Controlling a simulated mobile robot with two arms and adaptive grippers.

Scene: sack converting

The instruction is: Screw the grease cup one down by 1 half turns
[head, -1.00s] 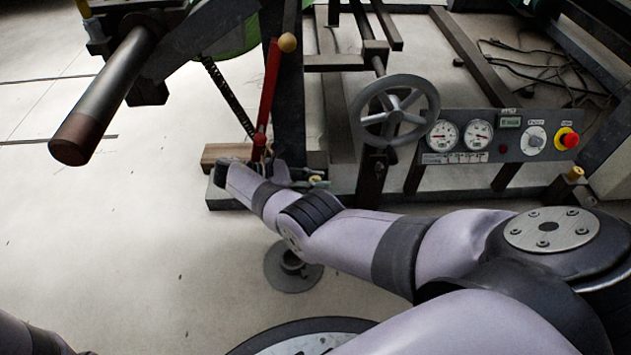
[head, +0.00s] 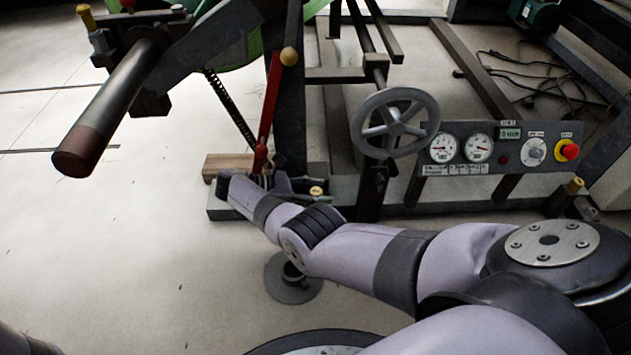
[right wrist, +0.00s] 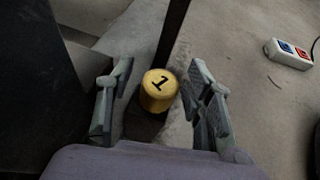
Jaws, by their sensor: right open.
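Grease cup one is a yellow cylinder with a black "1" on its top (right wrist: 160,86), in the middle of the right wrist view. My right gripper (right wrist: 158,70) is open, with one finger on each side of the cup and a visible gap on both sides. In the head view, the right gripper (head: 285,184) is small and partly hidden by my own wrist, low by the machine's base. My left gripper is not in view.
A dark upright bar (right wrist: 174,30) stands just behind the cup. A grey handwheel (head: 394,123) and a gauge panel (head: 507,168) are right of the gripper. A red lever (head: 269,100) rises close behind it. A white switch box (right wrist: 289,53) lies on the floor.

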